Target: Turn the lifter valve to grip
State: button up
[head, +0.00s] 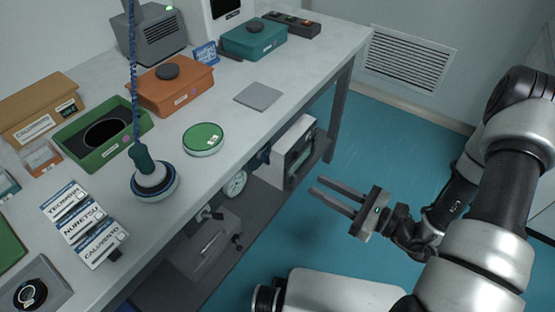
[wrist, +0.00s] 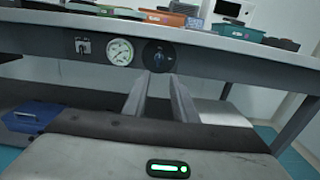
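The lifter valve appears to be the round dark knob with a blue handle (wrist: 158,55) on the table's front rail in the wrist view. In the head view its blue part (head: 264,155) shows under the table edge. The markings around it are too small to read. The lifter (head: 153,180), a dark green handle on a round suction pad, hangs on a blue coiled hose at the table's front. My gripper (head: 317,185) is open and empty, in free air in front of the rail. In the wrist view its fingertips (wrist: 158,78) point towards the valve, apart from it.
A pressure gauge (wrist: 120,52) and a small switch plate (wrist: 83,46) sit left of the valve on the rail. The table (head: 225,165) carries a green disc (head: 203,139), an orange box (head: 175,92) and a green tray (head: 78,155). The floor right of the table is clear.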

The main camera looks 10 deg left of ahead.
aim_at(266, 159)
jog(key=b+x, duration=0.1)
jog(key=x, duration=1.5)
jog(key=shift+b, duration=0.35)
jog(key=shift+a, duration=0.15)
grip_shut()
